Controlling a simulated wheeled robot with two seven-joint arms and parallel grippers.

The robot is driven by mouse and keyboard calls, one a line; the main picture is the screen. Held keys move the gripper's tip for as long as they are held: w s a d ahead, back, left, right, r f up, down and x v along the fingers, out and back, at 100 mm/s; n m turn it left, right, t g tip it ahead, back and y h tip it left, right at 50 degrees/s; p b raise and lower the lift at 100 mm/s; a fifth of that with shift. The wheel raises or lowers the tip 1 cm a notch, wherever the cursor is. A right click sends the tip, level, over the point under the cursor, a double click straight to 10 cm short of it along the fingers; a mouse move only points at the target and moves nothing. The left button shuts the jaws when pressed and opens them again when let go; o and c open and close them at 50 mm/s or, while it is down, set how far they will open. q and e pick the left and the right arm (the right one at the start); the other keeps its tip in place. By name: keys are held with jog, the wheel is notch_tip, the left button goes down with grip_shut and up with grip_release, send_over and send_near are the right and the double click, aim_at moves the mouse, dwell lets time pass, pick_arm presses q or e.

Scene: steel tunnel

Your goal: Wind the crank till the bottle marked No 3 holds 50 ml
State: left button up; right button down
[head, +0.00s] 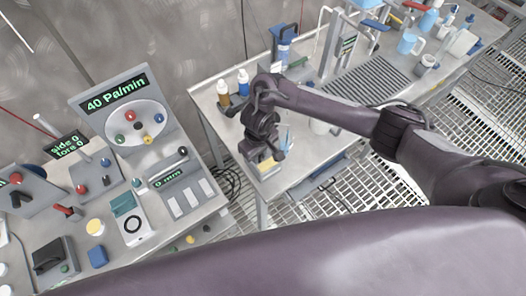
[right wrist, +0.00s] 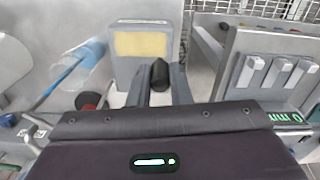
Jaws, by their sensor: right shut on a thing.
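My right gripper (head: 262,156) is at the near left end of the right-hand bench. In the right wrist view, its two fingers (right wrist: 160,90) are shut on a black crank knob (right wrist: 160,72). Beyond the knob stands a grey box with a blank-looking yellow panel (right wrist: 141,46). Left of it in that view is a blurred clear vessel (right wrist: 86,64) with blue in it. I cannot read a No 3 mark or a level on it. The crank's arm is mostly hidden by the gripper. My left gripper is not in view.
A brown bottle (head: 223,93) and a blue-capped bottle (head: 243,82) stand behind my right gripper.

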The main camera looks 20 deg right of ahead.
jog(key=m, duration=0.2)
jog(key=w+a+m, duration=0.1)
jog(key=a+m, duration=0.1)
jog(key=m, duration=0.1)
jog(key=shift+w+r+m, duration=0.1)
jog(key=shift+w+m, duration=0.05)
jog(key=shift+m, duration=0.15)
jog(key=shift+w+a+m, duration=0.25)
jog(key=shift+w+m, duration=0.15)
jog(key=shift+m, duration=0.75)
jog(key=shift+w+a+m, duration=0.2)
jog(key=shift+w+m, duration=0.15)
jog(key=shift+m, duration=0.8)
jog(key=shift+w, duration=0.1)
jog(key=c, duration=1.3)
grip_release()
jog(key=shift+r, duration=3.85)
